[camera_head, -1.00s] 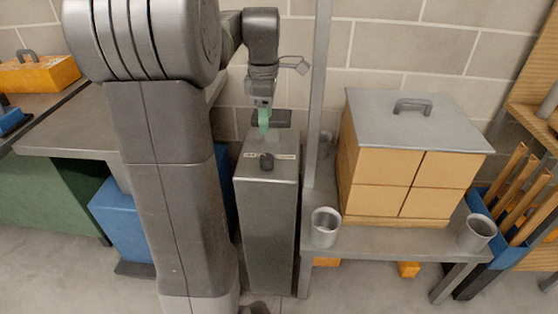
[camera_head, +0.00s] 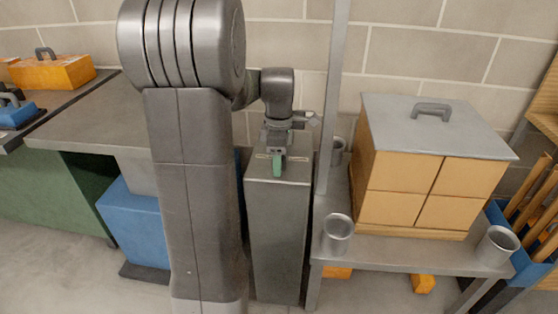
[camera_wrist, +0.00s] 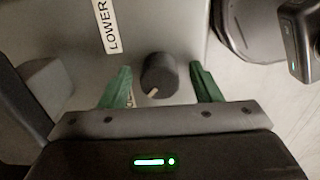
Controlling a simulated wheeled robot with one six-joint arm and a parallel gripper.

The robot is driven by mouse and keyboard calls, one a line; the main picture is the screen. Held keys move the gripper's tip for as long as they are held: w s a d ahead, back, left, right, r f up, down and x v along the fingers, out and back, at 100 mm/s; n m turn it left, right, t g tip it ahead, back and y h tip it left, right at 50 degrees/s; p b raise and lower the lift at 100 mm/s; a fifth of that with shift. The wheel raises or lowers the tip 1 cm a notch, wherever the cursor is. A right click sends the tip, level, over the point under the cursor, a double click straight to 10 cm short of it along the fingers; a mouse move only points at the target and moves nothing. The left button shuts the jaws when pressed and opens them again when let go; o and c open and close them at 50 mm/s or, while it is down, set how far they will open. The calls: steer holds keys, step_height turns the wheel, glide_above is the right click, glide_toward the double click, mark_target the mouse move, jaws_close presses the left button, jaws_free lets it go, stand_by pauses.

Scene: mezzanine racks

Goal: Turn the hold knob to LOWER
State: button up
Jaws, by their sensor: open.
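The hold knob (camera_wrist: 159,75) is a short black cylinder with a pale pointer mark, on the grey top of a metal cabinet (camera_head: 279,230). In the wrist view the pointer faces down and slightly left. A white label reading LOWER (camera_wrist: 112,25) lies up and left of the knob. Another label is mostly hidden by my left finger. My gripper (camera_wrist: 160,85) is open, with one green finger on each side of the knob and a gap on both sides. In the head view my gripper (camera_head: 278,165) is over the cabinet top and hides the knob.
A shelf post (camera_head: 333,90) stands close to the right of the cabinet. A lidded box (camera_head: 430,185) and metal cups (camera_head: 338,235) sit on the low shelf beside it. A blue bin (camera_head: 135,220) stands at the left below the workbench.

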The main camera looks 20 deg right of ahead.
steer(key=c, duration=1)
